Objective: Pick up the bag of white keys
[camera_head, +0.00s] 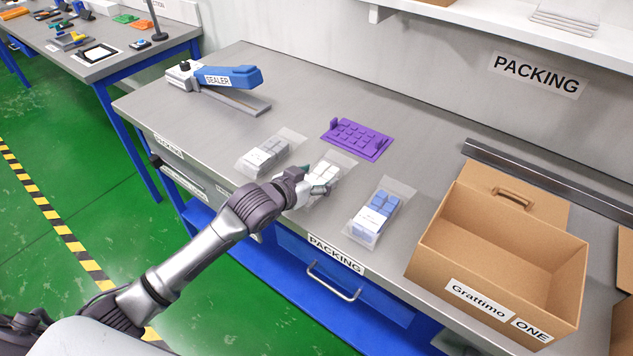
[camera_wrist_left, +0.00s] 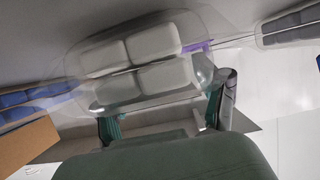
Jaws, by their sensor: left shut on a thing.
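The bag of white keys (camera_head: 327,172) is a clear bag at the front of the packing table, in the middle of a row of three bags. In the left wrist view its pale keys (camera_wrist_left: 140,62) fill the upper middle. My left gripper (camera_head: 313,189) is at the near end of this bag and shut on it. Its fingers also show in the left wrist view (camera_wrist_left: 162,122), at the bag's lower edge. I cannot tell whether the bag is clear of the table. My right gripper is not in view.
A bag of grey keys (camera_head: 266,154) lies to the left and a bag of blue keys (camera_head: 376,215) to the right. A purple tray (camera_head: 358,139) lies behind. An open cardboard box (camera_head: 440,270) stands at right, a blue sealer (camera_head: 232,77) at back left.

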